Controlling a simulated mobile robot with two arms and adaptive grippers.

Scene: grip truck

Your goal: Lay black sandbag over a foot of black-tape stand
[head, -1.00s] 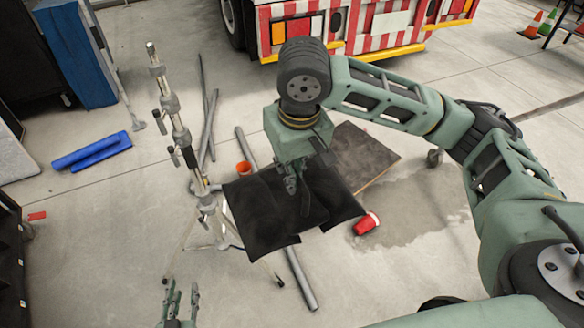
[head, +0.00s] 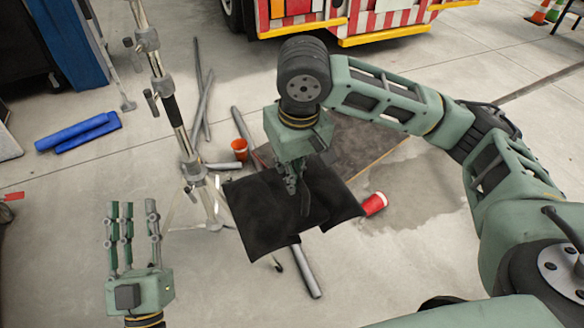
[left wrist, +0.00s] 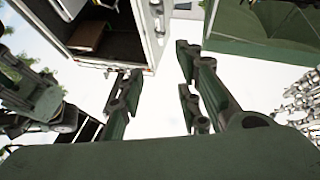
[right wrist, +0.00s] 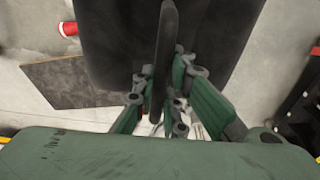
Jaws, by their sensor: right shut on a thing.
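The black sandbag (head: 265,212) hangs in two lobes from my right gripper (head: 297,182) in the head view. That gripper is shut on the strap between the lobes; the strap also shows in the right wrist view (right wrist: 164,60). The metal stand (head: 165,90) stands upright just left of the sandbag. Its feet (head: 215,215) spread low near the sandbag's left lobe, which partly hides them.
Grey pipes (head: 303,270) lie on the floor beneath and behind the sandbag. An orange cup (head: 240,148) and a red cup (head: 374,203) lie near. A dark board (head: 365,148) lies behind. Blue rolls (head: 80,132) lie at left. The floor at front centre is clear.

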